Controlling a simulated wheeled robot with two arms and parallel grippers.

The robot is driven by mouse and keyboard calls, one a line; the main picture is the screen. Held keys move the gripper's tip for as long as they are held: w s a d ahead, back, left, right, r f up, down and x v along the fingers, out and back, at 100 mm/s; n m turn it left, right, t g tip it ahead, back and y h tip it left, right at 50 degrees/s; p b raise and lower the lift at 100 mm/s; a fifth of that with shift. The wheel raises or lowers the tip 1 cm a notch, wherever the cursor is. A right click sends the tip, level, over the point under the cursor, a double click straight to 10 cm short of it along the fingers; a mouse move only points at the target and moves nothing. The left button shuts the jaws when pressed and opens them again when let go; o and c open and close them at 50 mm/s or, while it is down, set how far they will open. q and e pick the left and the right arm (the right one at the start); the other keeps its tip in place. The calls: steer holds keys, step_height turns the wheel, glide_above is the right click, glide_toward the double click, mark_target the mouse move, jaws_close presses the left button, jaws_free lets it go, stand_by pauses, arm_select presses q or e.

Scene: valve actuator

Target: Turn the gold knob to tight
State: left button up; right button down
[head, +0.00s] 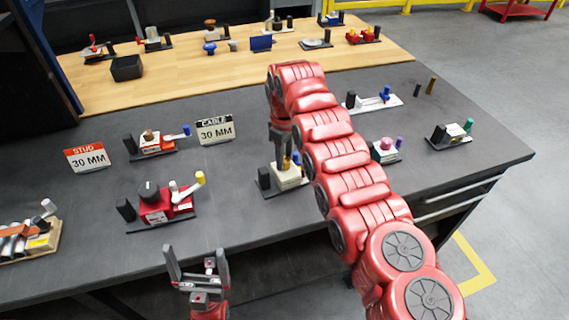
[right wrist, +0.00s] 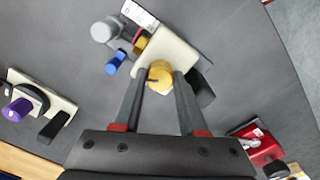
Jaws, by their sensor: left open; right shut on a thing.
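The gold knob (right wrist: 159,74) sits on a cream valve block (right wrist: 172,48) in the right wrist view. My right gripper (head: 281,152) reaches down onto it from above. Its two fingertips (right wrist: 160,72) close in on either side of the knob. In the head view the fingers hide most of the knob above the cream block (head: 288,178). A blue-tipped part (right wrist: 114,63) and a grey cylinder (right wrist: 102,32) stand beside the block. My left gripper (head: 197,262) is open and empty, in front of the table's near edge.
A red valve unit (head: 165,207) with a yellow-tipped lever stands to the left. Signs reading "STUD 30 MM" (head: 88,157) and "CABLE 30 MM" (head: 215,130) stand behind it. A unit with a purple knob (head: 386,149) is to the right. The grey tabletop (head: 235,215) is clear between units.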

steer(key=m+b, duration=0.2)
steer(key=m, duration=0.1)
steer(key=shift+f+m, duration=0.15)
steer(key=shift+m, duration=0.25)
steer(key=m, duration=0.3)
steer(key=shift+m+b, duration=0.3)
steer(key=shift+b, duration=0.1)
steer(key=m, duration=0.9)
steer(key=shift+m+p, duration=0.3)
steer(key=shift+c, duration=2.2)
jaws_free()
steer(key=shift+r, duration=0.3)
